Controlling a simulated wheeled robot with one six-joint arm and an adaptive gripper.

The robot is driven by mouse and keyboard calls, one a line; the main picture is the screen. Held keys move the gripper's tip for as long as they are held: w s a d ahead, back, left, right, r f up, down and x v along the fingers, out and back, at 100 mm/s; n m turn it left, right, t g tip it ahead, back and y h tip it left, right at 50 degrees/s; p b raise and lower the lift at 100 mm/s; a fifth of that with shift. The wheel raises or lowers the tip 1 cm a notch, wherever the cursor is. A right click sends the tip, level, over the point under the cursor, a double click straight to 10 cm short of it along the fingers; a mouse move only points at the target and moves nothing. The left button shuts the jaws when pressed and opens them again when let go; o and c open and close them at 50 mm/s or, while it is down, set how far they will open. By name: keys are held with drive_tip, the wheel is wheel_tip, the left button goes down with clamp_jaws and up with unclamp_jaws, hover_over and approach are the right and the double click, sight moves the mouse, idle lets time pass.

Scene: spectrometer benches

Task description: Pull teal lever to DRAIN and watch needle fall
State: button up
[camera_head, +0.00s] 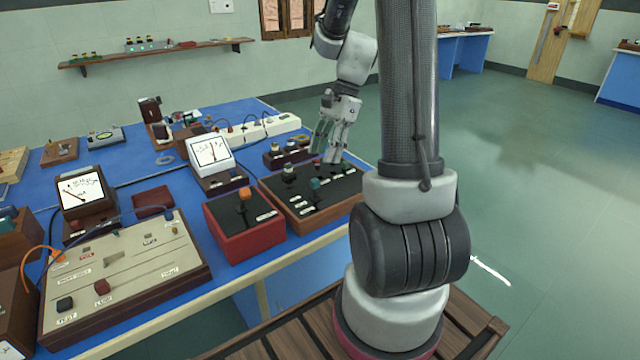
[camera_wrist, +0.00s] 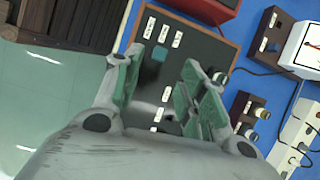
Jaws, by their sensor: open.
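The teal lever (camera_head: 315,184) has a teal knob and stands on a black panel in a wooden box (camera_head: 300,228) on the blue bench. The same teal knob (camera_wrist: 160,54) shows in the wrist view, beyond the gap between my fingers. My gripper (camera_head: 328,150) is open, pointing down over the back right part of that panel, apart from the teal lever. Its two green-padded fingers (camera_wrist: 157,72) are spread with nothing held. A white-framed meter (camera_head: 210,151) with a needle stands behind the red box. The panel labels are too small to read.
A red box (camera_head: 244,228) with an orange-knobbed lever stands left of the panel. A small wooden block with jacks (camera_head: 288,152) stands behind it. A second meter (camera_head: 82,190) and a beige panel (camera_head: 125,270) lie further left. Open floor lies right of the bench.

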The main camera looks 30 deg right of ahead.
sight(315, 180)
drive_tip(key=shift+m, duration=0.4)
drive_tip(key=x, duration=0.8)
drive_tip(key=shift+c, duration=0.2)
drive_tip(key=shift+r, duration=0.1)
clamp_jaws()
